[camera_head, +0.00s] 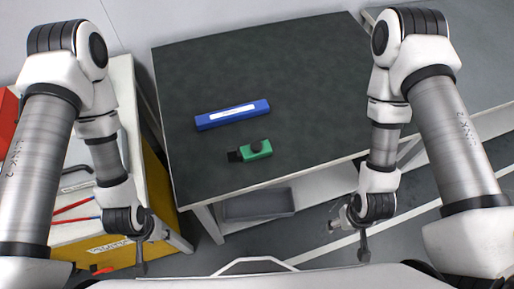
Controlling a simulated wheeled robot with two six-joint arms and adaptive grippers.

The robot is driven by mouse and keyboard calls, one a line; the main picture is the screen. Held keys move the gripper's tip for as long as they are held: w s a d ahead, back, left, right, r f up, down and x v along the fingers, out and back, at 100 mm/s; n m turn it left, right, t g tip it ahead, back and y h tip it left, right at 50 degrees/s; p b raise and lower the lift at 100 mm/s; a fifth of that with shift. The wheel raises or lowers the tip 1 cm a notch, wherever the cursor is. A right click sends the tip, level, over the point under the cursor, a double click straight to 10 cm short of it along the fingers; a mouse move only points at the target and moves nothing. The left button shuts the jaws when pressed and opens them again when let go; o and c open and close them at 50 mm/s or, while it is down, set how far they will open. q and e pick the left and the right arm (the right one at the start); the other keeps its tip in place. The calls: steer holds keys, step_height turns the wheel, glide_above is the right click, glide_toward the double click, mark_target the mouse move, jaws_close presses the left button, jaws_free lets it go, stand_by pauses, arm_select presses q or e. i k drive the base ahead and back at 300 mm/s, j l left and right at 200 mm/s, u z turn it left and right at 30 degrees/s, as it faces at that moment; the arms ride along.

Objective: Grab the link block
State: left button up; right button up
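A small green block (259,151) with a black end and a dark round spot on top lies on the dark table; it may be the link block. A long blue bar (231,115) with a white strip lies behind it, a little to the left. My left gripper (141,268) hangs low at the left, off the table's front edge and apart from both objects. My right gripper (363,256) hangs low at the right, also off the table. Both grippers are small and seen from above, so their finger opening is unclear. I see nothing held in either.
The dark table (300,75) has much bare surface around the two objects. A yellow and white cart (160,190) stands at the left, with red and blue handled tools on it. A grey bin (258,204) sits below the table. Another grey surface (480,80) is at the right.

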mark_target(245, 153)
steer(key=k+l, duration=0.8)
